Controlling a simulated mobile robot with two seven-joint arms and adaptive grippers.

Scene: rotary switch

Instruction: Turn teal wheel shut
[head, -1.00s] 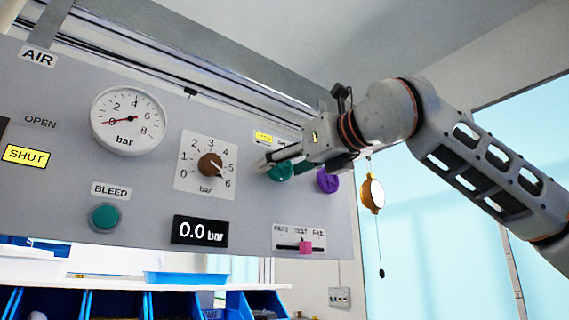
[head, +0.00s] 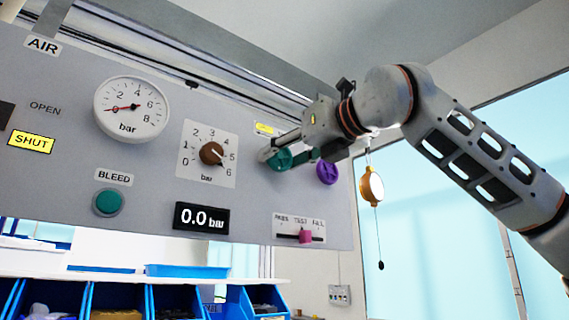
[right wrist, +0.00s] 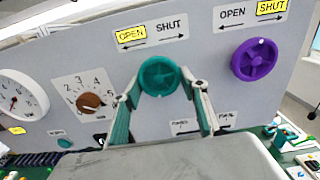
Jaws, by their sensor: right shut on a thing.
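The teal wheel (head: 281,160) is on the grey panel, left of the purple wheel (head: 327,172). In the right wrist view the teal wheel (right wrist: 159,76) sits between the two fingers of my right gripper (right wrist: 160,82), one on each side of its rim. The right gripper (head: 279,157) is shut on the wheel in the head view, hiding part of it. Above the wheel, the OPEN label (right wrist: 131,35) is lit yellow and the SHUT label (right wrist: 168,26) is plain. My left gripper is not in view.
The purple wheel (right wrist: 254,60) is close on the right, with its SHUT label (right wrist: 271,7) lit. A brown knob (head: 211,153) is to the left. A slider with a pink handle (head: 305,236) is below. A round gold-rimmed thing (head: 371,188) hangs right of the panel.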

